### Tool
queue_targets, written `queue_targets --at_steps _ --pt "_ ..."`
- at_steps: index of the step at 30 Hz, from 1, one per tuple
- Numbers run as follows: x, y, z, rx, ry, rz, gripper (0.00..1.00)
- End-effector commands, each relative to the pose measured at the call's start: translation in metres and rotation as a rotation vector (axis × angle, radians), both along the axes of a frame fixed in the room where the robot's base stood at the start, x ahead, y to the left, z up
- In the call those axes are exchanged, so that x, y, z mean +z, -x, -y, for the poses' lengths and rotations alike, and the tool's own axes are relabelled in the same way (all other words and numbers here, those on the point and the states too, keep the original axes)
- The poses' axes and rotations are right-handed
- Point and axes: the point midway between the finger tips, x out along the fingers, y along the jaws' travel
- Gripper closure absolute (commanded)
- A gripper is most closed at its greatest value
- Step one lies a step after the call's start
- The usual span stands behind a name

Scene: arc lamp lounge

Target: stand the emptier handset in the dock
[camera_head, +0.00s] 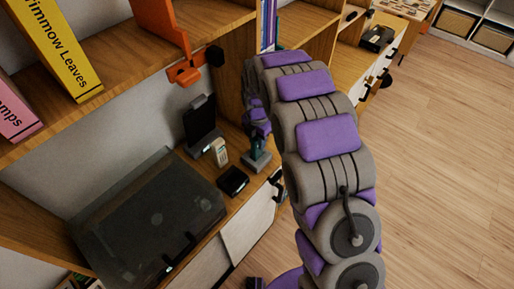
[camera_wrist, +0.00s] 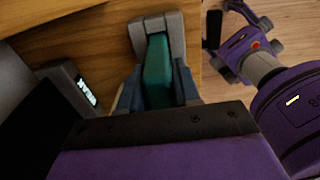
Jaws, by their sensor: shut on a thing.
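A teal handset (camera_wrist: 157,72) is between the fingers of my gripper (camera_wrist: 158,92) in the wrist view. The gripper is shut on it. Its far end meets a grey dock (camera_wrist: 150,24); I cannot tell whether it is fully seated. In the head view the teal handset (camera_head: 257,146) looks roughly upright over the grey dock (camera_head: 257,162), with my gripper (camera_head: 257,132) at its top. A pale handset (camera_head: 219,152) stands to the left; a grey body with a lit display (camera_wrist: 86,91) shows on the left in the wrist view. The display is too small to read.
A black stand (camera_head: 201,123) is behind the pale handset, and a small black box (camera_head: 232,180) lies in front. A turntable with a clear lid (camera_head: 150,220) fills the shelf's left. An orange bracket (camera_head: 184,73) hangs above. The wooden floor (camera_head: 445,170) is open at right.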

Motion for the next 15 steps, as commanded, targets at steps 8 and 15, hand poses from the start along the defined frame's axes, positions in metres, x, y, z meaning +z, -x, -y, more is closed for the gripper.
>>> queue_targets --at_steps 8,15 --pt "-0.0002 -0.0001 -0.0016 0.000 0.001 0.000 1.00" --pt "0.0005 0.0000 -0.0011 0.000 0.001 -0.001 1.00"
